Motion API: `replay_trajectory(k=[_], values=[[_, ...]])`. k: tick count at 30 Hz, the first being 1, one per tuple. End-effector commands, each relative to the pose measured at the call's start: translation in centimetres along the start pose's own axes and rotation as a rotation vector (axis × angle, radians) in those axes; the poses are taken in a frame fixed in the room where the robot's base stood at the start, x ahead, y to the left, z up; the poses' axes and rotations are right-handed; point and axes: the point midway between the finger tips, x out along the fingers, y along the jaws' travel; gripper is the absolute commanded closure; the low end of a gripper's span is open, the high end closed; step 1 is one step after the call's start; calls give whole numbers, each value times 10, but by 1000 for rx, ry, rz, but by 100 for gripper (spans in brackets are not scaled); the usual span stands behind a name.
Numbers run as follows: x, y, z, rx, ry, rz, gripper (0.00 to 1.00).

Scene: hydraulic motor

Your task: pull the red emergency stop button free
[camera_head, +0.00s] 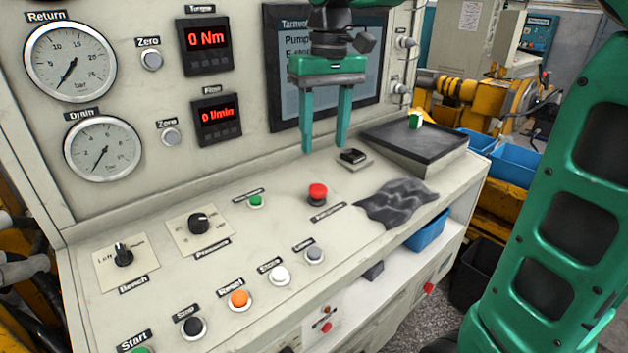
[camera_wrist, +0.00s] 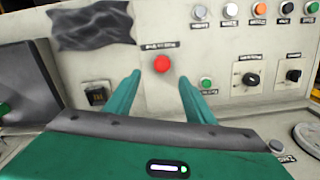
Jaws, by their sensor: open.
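The red emergency stop button (camera_head: 317,193) sits on the sloped console top, right of a small green button. It also shows in the wrist view (camera_wrist: 161,63), where it appears between and just beyond my two fingertips. My gripper (camera_head: 325,148) is green, open and empty. In the head view its fingers point down above the console, behind and above the red button, apart from it. The label in front of the button is too small to read. Nothing hides the button in either view.
A dark crumpled cloth (camera_head: 397,203) lies right of the button. A black switch (camera_head: 353,156) and a dark tray (camera_head: 415,138) with a small green-and-white item are behind it. Knobs and several coloured buttons (camera_head: 239,298) line the left and front. The upright gauge panel stands close behind my gripper.

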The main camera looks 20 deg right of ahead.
Motion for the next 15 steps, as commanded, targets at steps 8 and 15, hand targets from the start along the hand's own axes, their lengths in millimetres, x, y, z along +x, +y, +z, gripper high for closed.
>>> replay_trajectory(k=[8, 15], values=[[18, -6, -4, -18, -4, 0, 51], [61, -5, -4, -17, -3, 1, 51]])
